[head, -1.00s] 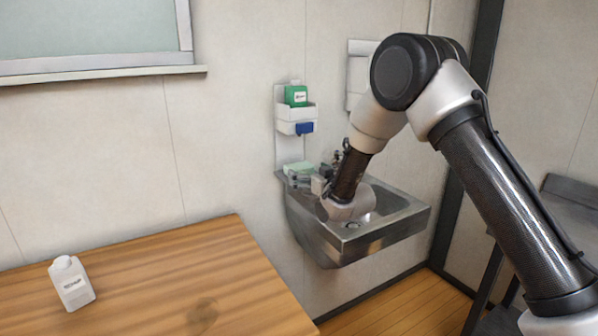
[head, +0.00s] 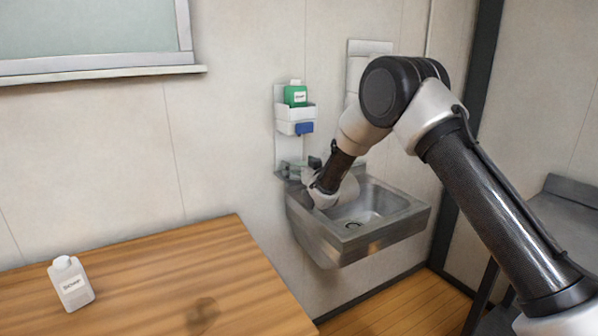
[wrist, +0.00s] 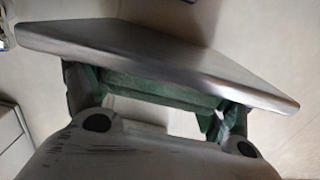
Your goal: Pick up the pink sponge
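No pink sponge shows in either view. My gripper (head: 312,180) is over the back left corner of the metal sink (head: 365,239) in the head view, its tips small and partly hidden by my wrist. In the wrist view its two dark, greenish fingers (wrist: 158,105) stand wide apart. A dark green block-like thing (wrist: 160,90) spans between them, partly covered by a grey metal slab or edge (wrist: 150,55). I cannot tell whether the fingers press on the green thing.
A wall holder (head: 296,113) with a green bottle (head: 296,95) and a blue item (head: 304,128) is above the sink's back left. A wooden table (head: 150,285) with a white bottle (head: 71,284) stands at left. A dark metal table (head: 570,215) is at right.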

